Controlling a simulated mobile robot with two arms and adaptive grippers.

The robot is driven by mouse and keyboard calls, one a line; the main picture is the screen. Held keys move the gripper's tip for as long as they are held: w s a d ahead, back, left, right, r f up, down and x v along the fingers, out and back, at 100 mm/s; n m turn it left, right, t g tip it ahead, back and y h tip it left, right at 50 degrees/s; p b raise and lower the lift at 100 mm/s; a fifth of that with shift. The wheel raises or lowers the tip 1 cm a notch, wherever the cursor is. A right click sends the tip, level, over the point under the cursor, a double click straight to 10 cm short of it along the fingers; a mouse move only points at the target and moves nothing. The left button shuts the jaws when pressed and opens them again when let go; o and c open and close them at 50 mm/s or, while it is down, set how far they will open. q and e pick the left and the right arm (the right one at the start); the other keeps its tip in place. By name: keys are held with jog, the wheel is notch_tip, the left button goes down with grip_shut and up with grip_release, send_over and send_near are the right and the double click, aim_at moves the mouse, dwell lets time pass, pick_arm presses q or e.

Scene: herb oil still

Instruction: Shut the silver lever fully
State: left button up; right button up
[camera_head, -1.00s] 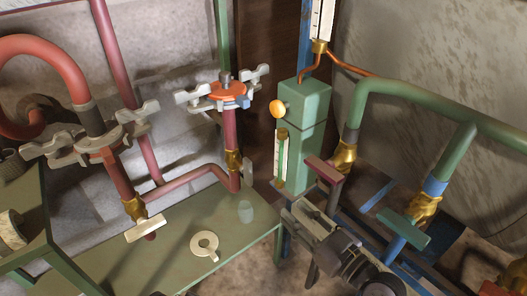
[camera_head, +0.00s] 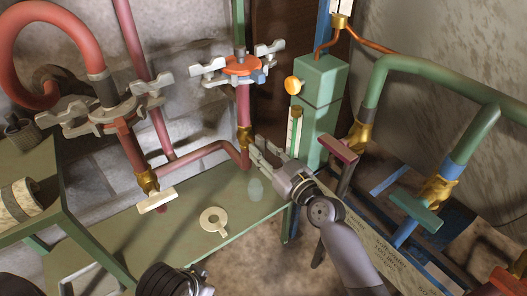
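The silver lever (camera_head: 259,150) is a small pale plate beside the brass valve (camera_head: 244,137) on the thin red pipe. It is largely covered by my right gripper (camera_head: 264,153), so its exact angle is hard to tell. The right gripper reaches in from the lower right, with its two pale fingers at the lever. The fingers look apart, one on each side of it; whether they touch it I cannot tell. Part of my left gripper (camera_head: 175,281) shows at the bottom edge, dark, with its fingertips not clearly visible.
Close by are a green box (camera_head: 320,95) with a yellow knob, a sight glass, and a dark red lever (camera_head: 337,149). A green lever (camera_head: 415,211) is farther right, a cream lever (camera_head: 157,200) left. A pale ring (camera_head: 213,220) lies on the green table (camera_head: 120,235).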

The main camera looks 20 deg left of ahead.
jog(key=shift+w+a, duration=0.25)
jog(key=shift+c, duration=0.3)
grip_shut()
